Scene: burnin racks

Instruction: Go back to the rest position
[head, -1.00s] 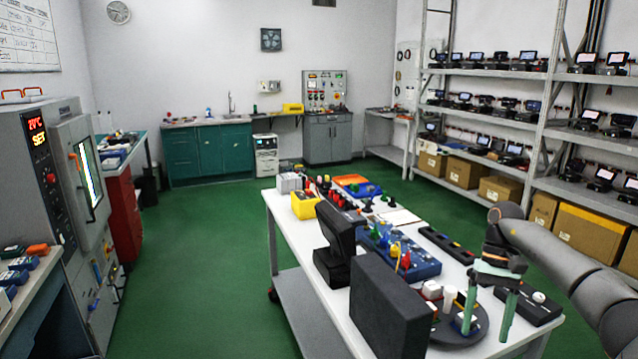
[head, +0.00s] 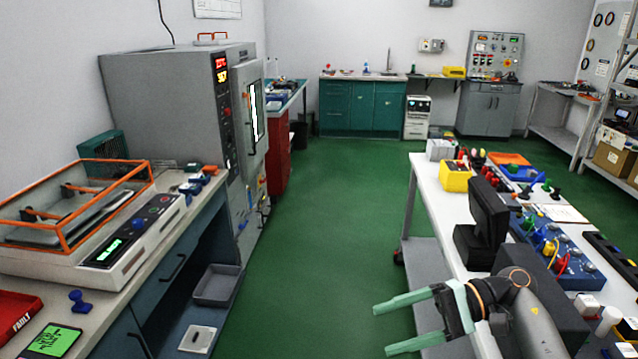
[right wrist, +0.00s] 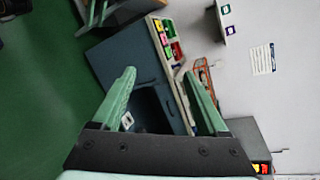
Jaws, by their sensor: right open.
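My right gripper (head: 382,330) is in the head view at the lower middle, its pale green fingers apart and pointing left. It is empty and in front of the left side of the white table (head: 428,190), over the green floor. In the right wrist view the same gripper (right wrist: 160,72) has its two fingers spread with nothing between them. Green finger-like parts (right wrist: 97,10) at the top of the right wrist view look like my left gripper, but their opening is unclear. The left gripper does not show in the head view.
A bench on the left holds an orange-framed clear-lidded device (head: 75,215), a red FAULT bin (head: 15,312) and a green-screen meter (head: 52,342). A grey chamber (head: 175,100) stands behind it. A monitor (head: 488,215) stands on the white table. The green aisle between is clear.

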